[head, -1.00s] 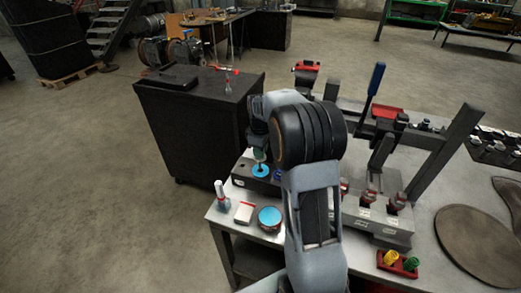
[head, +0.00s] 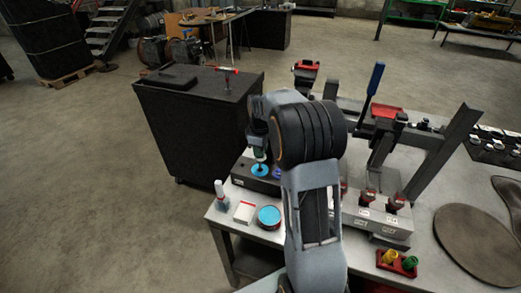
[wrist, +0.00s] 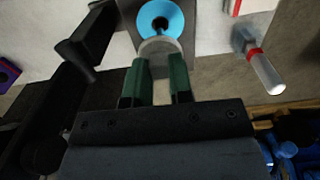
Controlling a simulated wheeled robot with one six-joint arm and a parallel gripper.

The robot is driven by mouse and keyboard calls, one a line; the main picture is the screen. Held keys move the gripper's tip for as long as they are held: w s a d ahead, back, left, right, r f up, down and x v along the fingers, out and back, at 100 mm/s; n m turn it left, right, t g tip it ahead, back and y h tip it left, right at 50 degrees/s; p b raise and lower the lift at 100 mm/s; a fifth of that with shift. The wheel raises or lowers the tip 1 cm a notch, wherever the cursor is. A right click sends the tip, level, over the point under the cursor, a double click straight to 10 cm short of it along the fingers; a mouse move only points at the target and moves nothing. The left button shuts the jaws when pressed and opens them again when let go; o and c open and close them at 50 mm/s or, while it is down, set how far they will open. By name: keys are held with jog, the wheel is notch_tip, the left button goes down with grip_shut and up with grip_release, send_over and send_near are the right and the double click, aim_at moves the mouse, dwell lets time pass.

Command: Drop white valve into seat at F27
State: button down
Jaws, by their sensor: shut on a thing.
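My gripper (wrist: 160,82) has green fingers and is shut on the white valve (wrist: 160,46), whose pale round rim shows at the fingertips in the wrist view. Just beyond it is a blue ring (wrist: 161,14) with a dark central hole, on a dark block. In the head view my gripper (head: 260,154) is above the same blue ring (head: 259,170) on the dark block (head: 243,180). The valve's stem is hidden, and I cannot tell whether the valve touches the ring. I cannot read an F27 label.
A white bottle-like tool with a red band (head: 221,194), a white box (head: 244,212) and a blue-topped round tin (head: 269,216) stand at the table's near left. A grey fixture (head: 378,222) with red-topped parts stands right of my arm. A black cabinet (head: 190,130) stands behind.

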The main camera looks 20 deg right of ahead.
aim_at(260, 167)
jog(key=shift+f+b, duration=0.95)
jog(key=shift+f, duration=0.45)
dwell(1.0)
jog(key=shift+f, duration=0.35)
jog(key=shift+f+b, duration=0.35)
jog(key=shift+b, duration=0.05)
jog(key=shift+f, duration=0.3)
jog(key=shift+f+b, duration=0.35)
jog(key=shift+b, duration=0.1)
dwell(0.5)
jog(key=shift+f, duration=0.25)
jog(key=shift+f, duration=0.2)
dwell(0.5)
